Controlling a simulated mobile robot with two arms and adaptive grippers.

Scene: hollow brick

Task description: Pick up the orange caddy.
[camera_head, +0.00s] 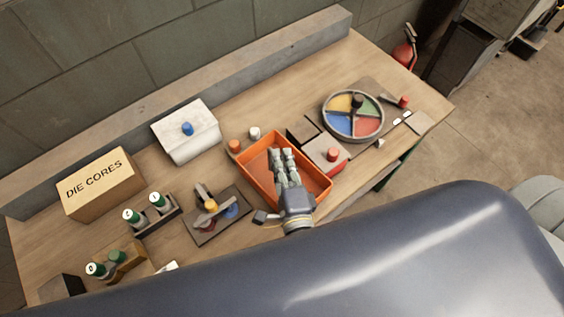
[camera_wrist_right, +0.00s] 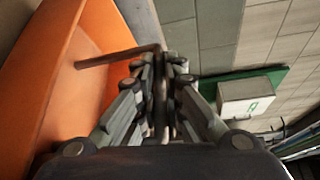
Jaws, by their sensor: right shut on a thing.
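The orange caddy (camera_head: 258,187) is an open, box-like tray at the middle of the wooden table in the head view. My right gripper (camera_head: 283,153) reaches over it from the front, its fingers close together above the inside. In the right wrist view the caddy's orange wall (camera_wrist_right: 45,75) fills the left side. There a thin brown bar (camera_wrist_right: 110,57) runs from the orange side to my closed fingers (camera_wrist_right: 163,60), and the grip is on this bar. I cannot tell whether the caddy touches the table. My left gripper is not in view.
A grey box with a red knob (camera_head: 332,154) stands close at the caddy's right, near a round colored tray (camera_head: 353,136). A dark board with levers (camera_head: 205,235) is at its left. A white box (camera_head: 187,135) and a DIE CORES carton (camera_head: 100,184) stand farther back.

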